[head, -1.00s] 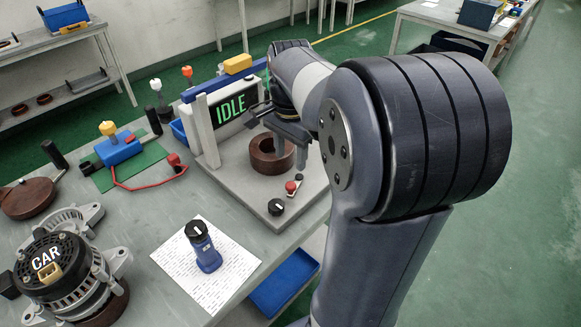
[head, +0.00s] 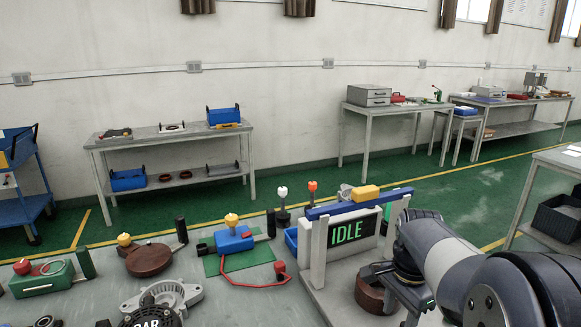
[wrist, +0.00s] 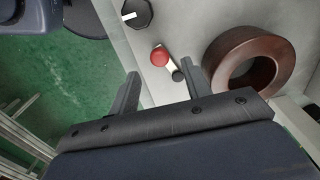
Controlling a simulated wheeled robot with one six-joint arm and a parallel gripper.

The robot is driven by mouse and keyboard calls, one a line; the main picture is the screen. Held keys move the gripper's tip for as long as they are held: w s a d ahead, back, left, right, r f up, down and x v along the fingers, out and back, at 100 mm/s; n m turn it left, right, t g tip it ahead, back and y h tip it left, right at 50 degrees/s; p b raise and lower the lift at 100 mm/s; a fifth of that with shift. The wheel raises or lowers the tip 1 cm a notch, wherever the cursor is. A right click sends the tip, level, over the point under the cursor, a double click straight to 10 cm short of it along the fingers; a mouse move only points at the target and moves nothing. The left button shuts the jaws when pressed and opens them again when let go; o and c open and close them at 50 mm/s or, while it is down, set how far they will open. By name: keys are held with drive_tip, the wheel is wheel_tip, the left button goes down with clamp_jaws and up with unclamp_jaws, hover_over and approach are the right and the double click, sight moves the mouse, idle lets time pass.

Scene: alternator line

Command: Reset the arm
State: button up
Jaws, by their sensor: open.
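My gripper (wrist: 165,92) is open and empty in the wrist view, its two fingers apart over the edge of the test stand's base. It also shows in part in the head view (head: 402,300), at the lower right in front of the stand. The test stand (head: 318,255) has a screen reading IDLE (head: 348,231). A brown ring (wrist: 245,60) sits on the stand's base to the right of my fingers. A red button (wrist: 159,57) and a black knob (wrist: 136,14) lie beyond the fingertips.
On the bench are a blue block with a yellow knob (head: 233,241), a brown disc fixture (head: 149,260) and an alternator (head: 160,299), cut off below. A shelf table (head: 170,142) stands by the wall. Green floor (head: 300,185) is clear between.

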wheel_tip(320, 180, down, 5)
drive_tip(key=shift+r, duration=0.1)
drive_tip(key=shift+s+d+n, duration=0.1)
drive_tip(key=shift+s+n, duration=0.05)
drive_tip(key=shift+n, duration=0.15)
idle(0.4)
drive_tip(key=shift+w+r, duration=0.2)
wheel_tip(320, 180, up, 10)
wheel_tip(320, 180, down, 11)
drive_tip(key=shift+s+r, duration=0.1)
drive_tip(key=shift+s+d+r+n+b, duration=0.25)
drive_tip(key=shift+s+n+b, duration=0.2)
drive_tip(key=shift+n, duration=0.45)
drive_tip(key=shift+w, duration=0.1)
